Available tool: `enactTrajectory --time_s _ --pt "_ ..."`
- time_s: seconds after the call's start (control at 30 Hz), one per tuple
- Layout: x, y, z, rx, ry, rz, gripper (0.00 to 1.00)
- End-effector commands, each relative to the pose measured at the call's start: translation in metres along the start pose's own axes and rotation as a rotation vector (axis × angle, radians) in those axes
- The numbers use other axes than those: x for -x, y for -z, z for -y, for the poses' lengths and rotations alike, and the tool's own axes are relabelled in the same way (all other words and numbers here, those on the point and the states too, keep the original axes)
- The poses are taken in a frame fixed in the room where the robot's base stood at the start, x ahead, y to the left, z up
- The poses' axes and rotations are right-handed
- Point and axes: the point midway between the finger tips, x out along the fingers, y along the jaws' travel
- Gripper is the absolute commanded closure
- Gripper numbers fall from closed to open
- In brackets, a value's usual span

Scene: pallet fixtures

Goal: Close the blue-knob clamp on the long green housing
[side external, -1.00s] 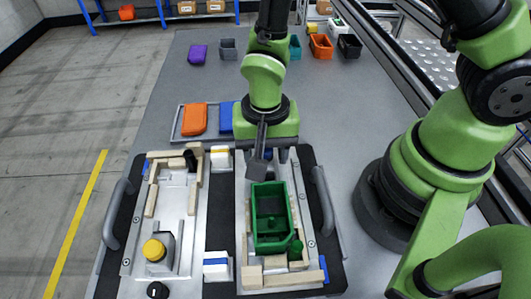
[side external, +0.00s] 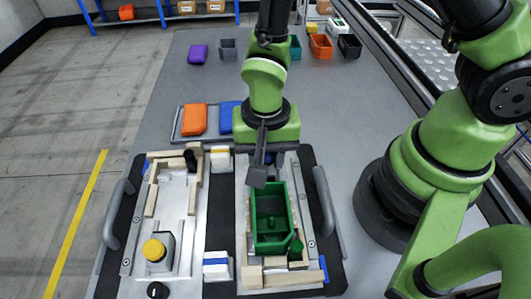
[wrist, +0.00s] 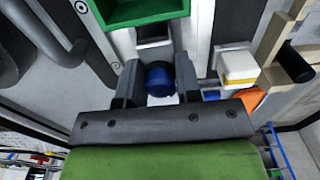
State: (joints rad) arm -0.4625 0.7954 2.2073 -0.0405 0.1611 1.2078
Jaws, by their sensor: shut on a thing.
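The long green housing (side external: 272,245) is an open green box lying in the right-hand fixture. Its end shows at the top of the wrist view (wrist: 140,12). My gripper (side external: 266,172) is low over the far end of that fixture, just beyond the housing. In the wrist view, the blue knob (wrist: 159,80) sits between the two fingers of my gripper (wrist: 158,88), which are shut on it. In the side view the knob is mostly hidden behind my gripper. Whether the clamp presses on the housing cannot be told.
The left-hand fixture holds a yellow knob (side external: 154,250) and a black knob (side external: 190,159). White blocks with yellow (side external: 220,155) and blue (side external: 216,266) stand between the fixtures. A tray with an orange box (side external: 193,119) lies behind. A handle (side external: 324,200) flanks the right side.

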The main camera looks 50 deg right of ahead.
Motion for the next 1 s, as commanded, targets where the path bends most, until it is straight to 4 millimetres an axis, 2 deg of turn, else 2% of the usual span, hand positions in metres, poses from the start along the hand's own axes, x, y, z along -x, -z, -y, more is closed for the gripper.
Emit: enactTrajectory --time_s 0.53,0.57,0.6,1.0 --pt "0.001 -0.019 0.000 0.002 0.001 0.000 0.89" --pt "0.001 -0.019 0.000 0.000 0.002 0.000 0.61" --pt "0.001 -0.019 0.000 0.000 0.002 0.000 0.52" --pt "0.000 -0.019 0.000 0.000 0.001 0.000 0.51"
